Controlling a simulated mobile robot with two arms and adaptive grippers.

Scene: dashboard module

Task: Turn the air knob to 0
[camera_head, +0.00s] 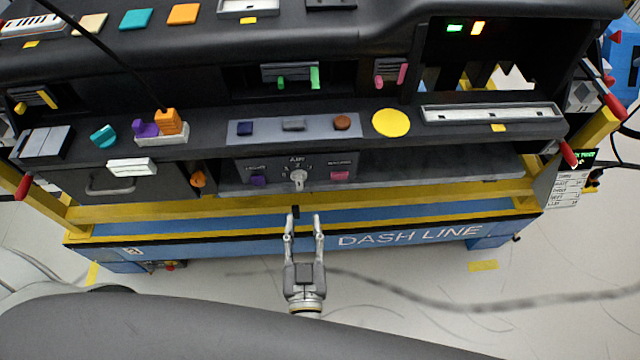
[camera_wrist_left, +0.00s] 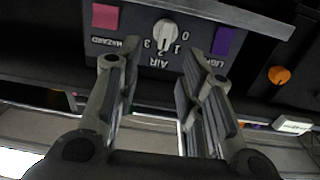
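The air knob (camera_head: 298,178) is a small white dial on a dark panel (camera_head: 270,166) marked AIR, in the lower middle of the dashboard. In the left wrist view the panel appears upside down, with the knob (camera_wrist_left: 165,34) beside the digits 0, 1, 2 and 3. I cannot tell for certain which digit the knob points at. My left gripper (camera_head: 303,216) is open and empty, in front of and below the knob. Its two fingers (camera_wrist_left: 158,75) are apart on either side of the knob's line, not touching it. My right gripper is not in view.
A purple button (camera_head: 258,181) and a pink hazard button (camera_head: 340,176) flank the knob. An orange knob (camera_head: 198,179) sits further left. A yellow rail (camera_head: 400,208) and the blue DASH LINE base (camera_head: 420,236) run below the panel.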

